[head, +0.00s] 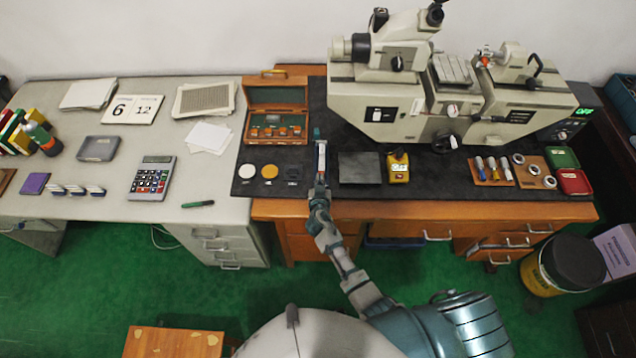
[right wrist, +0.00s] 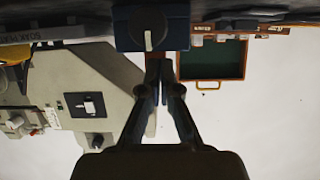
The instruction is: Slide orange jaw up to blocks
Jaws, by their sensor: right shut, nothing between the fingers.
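My right gripper (head: 320,140) is shut and empty over the dark mat, just right of the open wooden case. In the right wrist view its fingers (right wrist: 158,68) meet just below a dark blue box-shaped part (right wrist: 125,30) with a pale lever. I cannot tell whether they touch it. A small orange-red part (head: 485,56) sits on the big measuring machine (head: 455,118), far to the right of the gripper. I cannot tell whether it is the jaw. The wooden case (head: 277,97) holds several small pieces; I cannot make out clear blocks. My left gripper is not in view.
A dark plate (head: 360,168) and a yellow meter (head: 398,168) lie right of the gripper. A calculator (head: 152,178) and papers lie on the grey desk.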

